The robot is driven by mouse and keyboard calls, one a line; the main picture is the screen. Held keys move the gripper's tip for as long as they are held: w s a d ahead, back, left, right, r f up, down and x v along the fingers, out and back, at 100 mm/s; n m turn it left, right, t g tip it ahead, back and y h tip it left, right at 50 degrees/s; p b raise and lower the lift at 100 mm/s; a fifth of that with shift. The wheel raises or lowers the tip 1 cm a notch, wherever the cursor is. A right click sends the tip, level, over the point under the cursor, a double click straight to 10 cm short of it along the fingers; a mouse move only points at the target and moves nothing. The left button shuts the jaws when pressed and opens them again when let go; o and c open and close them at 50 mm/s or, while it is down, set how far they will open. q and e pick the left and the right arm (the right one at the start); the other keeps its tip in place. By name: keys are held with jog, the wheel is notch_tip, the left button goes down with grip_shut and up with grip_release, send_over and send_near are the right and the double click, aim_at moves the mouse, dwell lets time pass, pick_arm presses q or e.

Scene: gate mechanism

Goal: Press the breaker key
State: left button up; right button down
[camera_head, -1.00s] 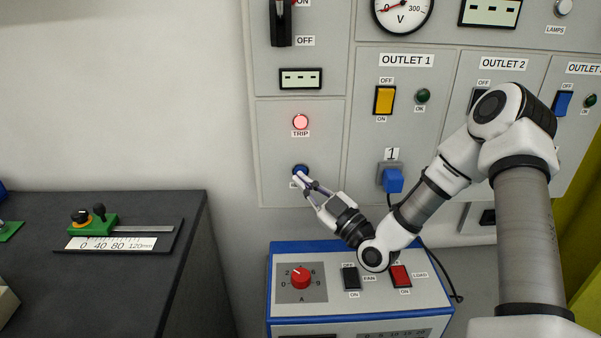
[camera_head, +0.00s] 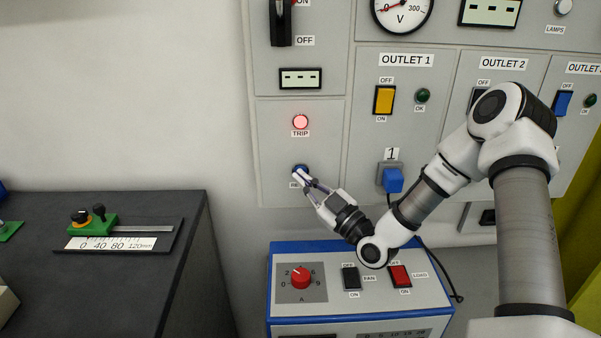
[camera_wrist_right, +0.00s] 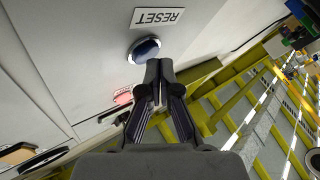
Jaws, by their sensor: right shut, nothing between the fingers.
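A round blue button (camera_head: 300,169) sits on the left panel below the lit TRIP lamp (camera_head: 300,122). My left gripper is not in view.
A black ON/OFF lever (camera_head: 281,24) is above on the same panel. OUTLET 1 with a yellow switch (camera_head: 384,100) and a blue plug (camera_head: 393,181) is to the right. A blue-and-white box with a red knob (camera_head: 301,278) stands below my forearm. A dark bench (camera_head: 130,275) is at left.

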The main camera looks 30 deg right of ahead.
jog(key=shift+w+d, duration=0.2)
jog(key=shift+w, duration=0.1)
dwell(0.4)
jog(key=shift+s+a, duration=0.45)
jog(key=shift+s, duration=0.25)
jog(key=s+a, duration=0.1)
jog(key=s, duration=0.1)
jog(key=s+a, duration=0.1)
jog(key=s, duration=0.1)
jog(key=shift+s+a, duration=0.1)
jog(key=shift+a, duration=0.2)
dwell(0.3)
jog(key=shift+f, duration=0.1)
dwell(0.6)
